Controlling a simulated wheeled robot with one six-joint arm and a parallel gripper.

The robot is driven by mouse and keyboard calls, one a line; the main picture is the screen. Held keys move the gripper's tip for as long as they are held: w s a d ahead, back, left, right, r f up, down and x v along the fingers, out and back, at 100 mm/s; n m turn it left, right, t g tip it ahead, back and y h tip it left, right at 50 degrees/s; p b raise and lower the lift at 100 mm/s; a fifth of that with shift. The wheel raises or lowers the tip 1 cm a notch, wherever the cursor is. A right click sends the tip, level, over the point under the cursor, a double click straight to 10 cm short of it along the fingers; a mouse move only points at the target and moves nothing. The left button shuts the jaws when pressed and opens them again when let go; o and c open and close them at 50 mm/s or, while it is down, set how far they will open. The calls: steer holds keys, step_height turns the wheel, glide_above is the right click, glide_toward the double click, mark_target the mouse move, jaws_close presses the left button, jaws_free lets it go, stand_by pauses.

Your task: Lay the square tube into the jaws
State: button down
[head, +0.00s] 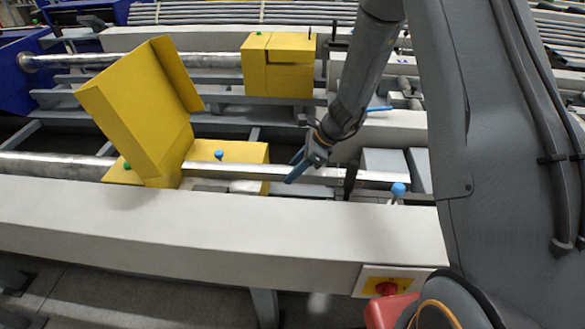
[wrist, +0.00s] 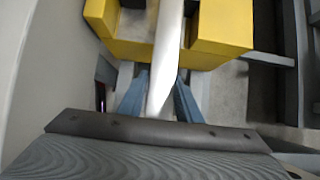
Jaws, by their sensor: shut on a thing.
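The square tube (head: 240,170) is a bright metal bar running lengthwise behind the white front beam in the head view. My gripper (head: 299,170) is shut on it, with a blue finger showing against the tube. In the wrist view the tube (wrist: 167,45) runs from the top edge down between the two blue fingers of my gripper (wrist: 161,88). Grey blocks (head: 384,161), possibly the jaws, stand close to the tube's right part. I cannot tell whether the tube rests in them or is just above.
A yellow guard (head: 140,105) stands tilted open at the left, over a yellow housing that the tube passes; this housing (wrist: 222,28) also shows in the wrist view. Blue knobs (head: 398,190) stand near the tube. A red button (head: 387,288) sits on the front beam (head: 200,222).

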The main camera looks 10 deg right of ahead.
mark_target(307, 171)
steer(key=shift+f+b, duration=1.8)
steer(key=shift+f, duration=0.8)
steer(key=c, duration=1.2)
jaws_free()
steer(key=shift+f, duration=0.1)
steer(key=v, duration=0.8)
